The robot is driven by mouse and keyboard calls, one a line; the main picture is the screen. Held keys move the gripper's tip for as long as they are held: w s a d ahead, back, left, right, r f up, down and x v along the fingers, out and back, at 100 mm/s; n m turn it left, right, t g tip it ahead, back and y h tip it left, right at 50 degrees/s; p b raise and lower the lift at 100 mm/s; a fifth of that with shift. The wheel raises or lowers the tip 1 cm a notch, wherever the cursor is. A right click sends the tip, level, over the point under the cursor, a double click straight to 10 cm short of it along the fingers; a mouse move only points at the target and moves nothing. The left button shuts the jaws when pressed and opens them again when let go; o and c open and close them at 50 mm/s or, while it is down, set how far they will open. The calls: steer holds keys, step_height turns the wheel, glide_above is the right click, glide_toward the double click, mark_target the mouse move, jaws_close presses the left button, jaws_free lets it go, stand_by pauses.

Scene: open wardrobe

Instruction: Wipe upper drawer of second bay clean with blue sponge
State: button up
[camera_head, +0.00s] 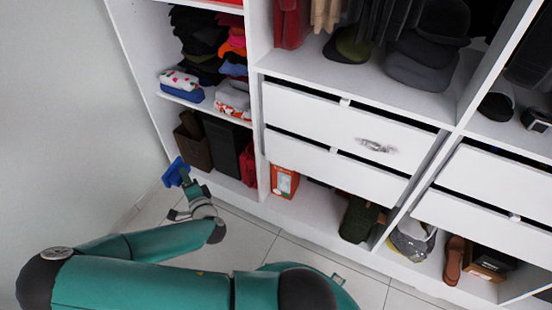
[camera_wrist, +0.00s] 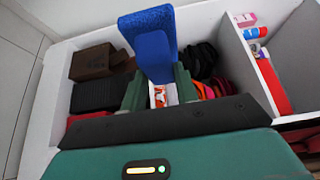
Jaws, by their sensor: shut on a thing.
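The blue sponge (camera_head: 176,173) is held by my gripper (camera_head: 186,183) low in front of the left bay. In the wrist view the sponge (camera_wrist: 155,52) stands up between the two green fingers of my gripper (camera_wrist: 157,88). The upper drawer (camera_head: 345,120) of the second bay is a white front with a grey smudge (camera_head: 376,146) right of its middle. The drawer lies to the right of my gripper and well apart from it. The drawer's inside is hidden.
The left bay has shelves of folded clothes (camera_head: 208,45), with a brown box (camera_head: 193,142) and a black box (camera_head: 222,146) at the bottom. A lower drawer (camera_head: 330,168) sits under the upper one. An orange box (camera_head: 285,182) stands below it. Tiled floor (camera_head: 340,262) is clear in front.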

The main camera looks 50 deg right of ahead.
steer(key=s+d+r+m+g+h, duration=0.25)
steer(key=s+d+h, duration=0.2)
steer(key=d, duration=0.35)
steer(key=s+d+r+m+g+h, duration=0.1)
steer(key=s+d+m+g+h, duration=0.25)
steer(key=s+d, duration=0.4)
steer(key=s+d+r+m+g+h, duration=0.15)
steer(key=s+d+m+g, duration=0.35)
steer(key=s, duration=0.6)
steer(key=s+d+r+m+g, duration=0.2)
steer(key=s+d+m+g, duration=0.25)
steer(key=s+g, duration=0.45)
steer(key=s+d+r+m+g+h, duration=0.15)
steer(key=s+d+m+g, duration=0.3)
steer(key=s, duration=0.75)
steer(key=w+d, duration=0.1)
steer(key=d, duration=0.5)
steer(key=shift+w+d+r+n, duration=0.15)
steer(key=shift+w+n, duration=0.05)
steer(key=shift+n, duration=0.1)
steer(key=o, duration=0.3)
steer(key=c, duration=0.3)
